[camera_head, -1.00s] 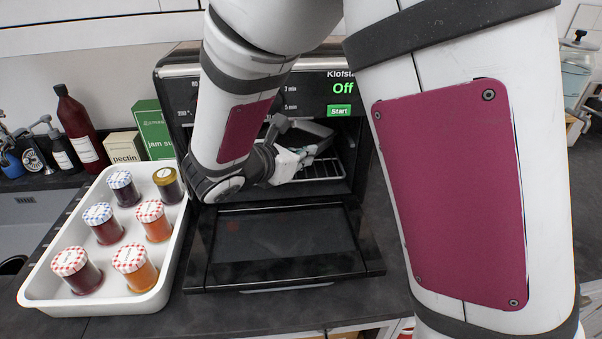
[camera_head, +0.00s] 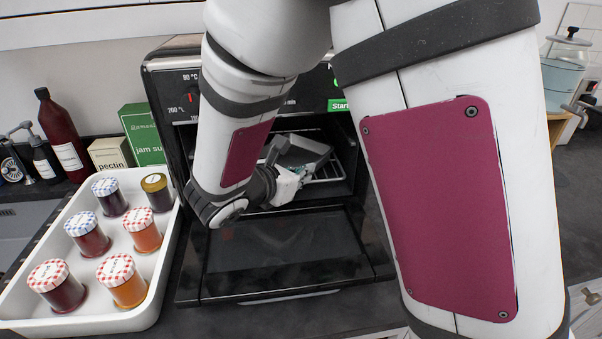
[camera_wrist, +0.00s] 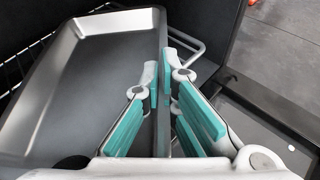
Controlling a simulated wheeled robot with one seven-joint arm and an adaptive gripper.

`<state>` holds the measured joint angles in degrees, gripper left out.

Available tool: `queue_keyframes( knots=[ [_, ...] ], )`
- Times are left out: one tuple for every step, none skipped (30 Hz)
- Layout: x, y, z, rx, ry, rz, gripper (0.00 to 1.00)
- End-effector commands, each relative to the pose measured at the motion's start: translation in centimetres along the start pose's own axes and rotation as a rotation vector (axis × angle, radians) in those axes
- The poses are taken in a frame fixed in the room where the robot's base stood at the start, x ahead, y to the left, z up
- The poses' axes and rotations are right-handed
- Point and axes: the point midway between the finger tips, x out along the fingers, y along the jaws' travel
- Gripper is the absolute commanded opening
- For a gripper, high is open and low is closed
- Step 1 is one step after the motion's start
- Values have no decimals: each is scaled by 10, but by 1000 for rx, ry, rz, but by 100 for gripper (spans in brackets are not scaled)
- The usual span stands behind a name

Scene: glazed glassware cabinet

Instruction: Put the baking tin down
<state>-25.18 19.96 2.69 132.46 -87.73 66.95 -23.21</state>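The dark grey baking tin (camera_wrist: 95,85) fills the left of the wrist view. It is inside the open oven, at the wire rack (camera_wrist: 190,42); I cannot tell whether it fully rests on it. In the head view the tin (camera_head: 300,152) shows partly behind my arm. My gripper (camera_wrist: 161,88) has its teal-padded fingers on either side of the tin's right wall, tips close against it. The gripper (camera_head: 293,182) also shows in the head view at the oven mouth, its fingertips partly hidden.
The oven door (camera_head: 285,255) hangs open in front. A white tray (camera_head: 150,300) with several jam jars stands left of the oven. Behind it are a dark red bottle (camera_head: 62,135) and green box (camera_head: 143,133). My arm hides part of the oven.

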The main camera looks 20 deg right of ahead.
Motion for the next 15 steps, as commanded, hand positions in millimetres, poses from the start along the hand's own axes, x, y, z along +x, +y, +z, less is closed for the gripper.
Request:
queue_keyframes(
  knots=[
    [1,0,-1,0,0,0,0],
    [1,0,-2,0,0,1,0],
    [2,0,-4,0,0,1,0],
    [1,0,-3,0,0,1,9],
    [1,0,-3,0,0,1,16],
    [1,0,-3,0,0,1,25],
    [1,0,-3,0,0,1,25],
    [1,0,-3,0,0,1,25],
    [1,0,-3,0,0,1,25],
    [1,0,-3,0,0,1,25],
    [1,0,-3,0,0,1,25],
    [1,0,-2,0,0,1,25],
    [1,0,-2,0,0,1,25],
    [1,0,-2,0,0,1,25],
    [1,0,-2,0,0,1,25]
  ],
)
